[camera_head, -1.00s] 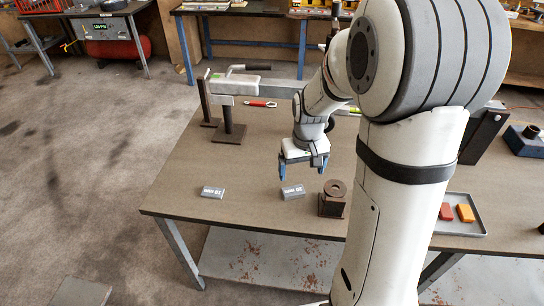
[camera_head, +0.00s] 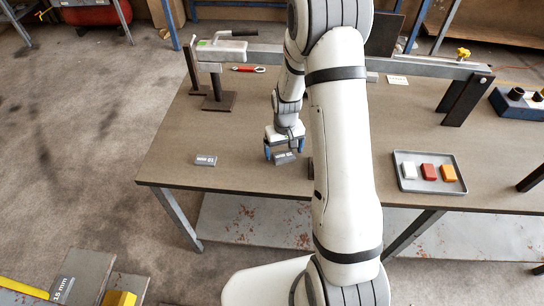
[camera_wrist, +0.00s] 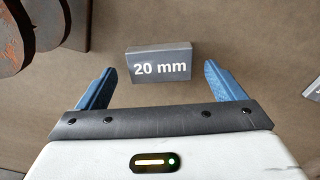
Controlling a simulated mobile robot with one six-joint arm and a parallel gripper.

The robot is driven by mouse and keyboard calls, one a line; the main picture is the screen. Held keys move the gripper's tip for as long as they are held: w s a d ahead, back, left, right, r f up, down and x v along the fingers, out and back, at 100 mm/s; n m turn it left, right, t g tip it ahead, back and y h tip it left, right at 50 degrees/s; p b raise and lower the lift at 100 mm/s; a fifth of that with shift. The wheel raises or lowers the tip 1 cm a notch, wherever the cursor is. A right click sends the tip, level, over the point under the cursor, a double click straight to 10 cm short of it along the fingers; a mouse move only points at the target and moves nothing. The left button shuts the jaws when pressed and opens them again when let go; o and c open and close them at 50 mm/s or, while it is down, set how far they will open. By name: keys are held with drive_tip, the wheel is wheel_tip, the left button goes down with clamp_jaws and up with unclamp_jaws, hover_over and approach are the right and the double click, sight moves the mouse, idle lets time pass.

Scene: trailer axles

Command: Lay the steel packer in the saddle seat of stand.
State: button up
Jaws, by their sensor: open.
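A grey steel packer marked "20 mm" (camera_wrist: 160,68) lies flat on the bench, and it also shows in the head view (camera_head: 285,159). My gripper (camera_head: 282,154) is open and empty, close above this packer. In the wrist view the packer lies between and just beyond the blue fingertips (camera_wrist: 160,77). A second grey packer (camera_head: 205,160) lies to the left on the bench; its edge shows at the right of the wrist view (camera_wrist: 314,88). A brown, rounded stand (camera_wrist: 35,30) is cut off at upper left in the wrist view. In the head view my arm hides nearly all of it.
A grey tray (camera_head: 399,182) with white, red and orange blocks sits at the right of the bench. A long steel beam (camera_head: 430,66) on dark supports spans the back, with a red wrench (camera_head: 248,69) in front of it.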

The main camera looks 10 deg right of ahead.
drive_tip(key=shift+f, duration=0.55)
drive_tip(key=shift+c, duration=0.4)
drive_tip(key=c, duration=1.4)
